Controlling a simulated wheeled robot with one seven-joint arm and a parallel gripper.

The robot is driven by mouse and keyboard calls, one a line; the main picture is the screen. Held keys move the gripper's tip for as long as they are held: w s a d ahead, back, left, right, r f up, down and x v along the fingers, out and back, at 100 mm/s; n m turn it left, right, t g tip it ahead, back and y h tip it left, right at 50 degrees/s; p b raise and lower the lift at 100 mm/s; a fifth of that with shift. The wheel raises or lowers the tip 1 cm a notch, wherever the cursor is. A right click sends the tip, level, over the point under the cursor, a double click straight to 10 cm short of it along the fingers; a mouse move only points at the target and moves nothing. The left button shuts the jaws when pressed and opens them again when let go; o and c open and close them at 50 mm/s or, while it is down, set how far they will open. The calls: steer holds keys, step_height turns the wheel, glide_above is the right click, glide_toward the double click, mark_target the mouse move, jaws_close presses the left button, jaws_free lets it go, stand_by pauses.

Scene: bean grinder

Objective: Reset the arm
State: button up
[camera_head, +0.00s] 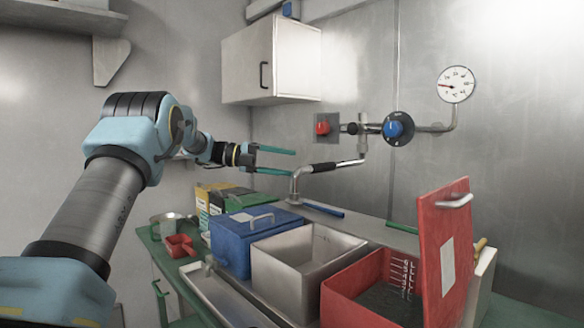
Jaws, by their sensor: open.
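My gripper (277,163) is in the middle left of the head view, at the end of my blue and grey arm. Its two green fingers are spread apart and point to the right. Nothing is between them. It appears above the blue box and the boxes at the back of the counter, in front of the wall. My arm reaches in from the lower left and bends at the elbow.
A blue lidded box (238,247), an open metal bin (270,275) and an open red bin (345,307) with raised lid (430,240) stand on the counter. A pipe with a blue knob (398,128) and a white cabinet (250,62) are on the wall.

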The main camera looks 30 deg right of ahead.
stand_by(0.4)
steer(key=w+a+r+n+t+h, duration=0.3)
steer(key=w+a+n+t, duration=0.5)
steer(key=w+n+t, duration=0.6)
steer(key=a+f+n+t+y, duration=0.3)
steer(key=a+f+n+y, duration=0.15)
steer(key=a+n, duration=0.3)
steer(key=a+f+n+t+y, duration=0.3)
steer(key=a+f+n+y, duration=0.15)
steer(key=a+n, duration=0.3)
steer(key=s+a+f+n+g+y, duration=0.4)
steer(key=s+a+f+n+y, duration=0.35)
steer(key=s+a+f, duration=0.6)
steer(key=s+a+f+n+g, duration=0.2)
steer(key=s+a+n+g, duration=0.1)
steer(key=s, duration=0.7)
steer(key=s+a+f+n+g, duration=0.3)
steer(key=s, duration=0.8)
steer(key=shift+s+a+f, duration=0.15)
steer(key=shift+a+f, duration=0.05)
steer(key=shift+f, duration=0.1)
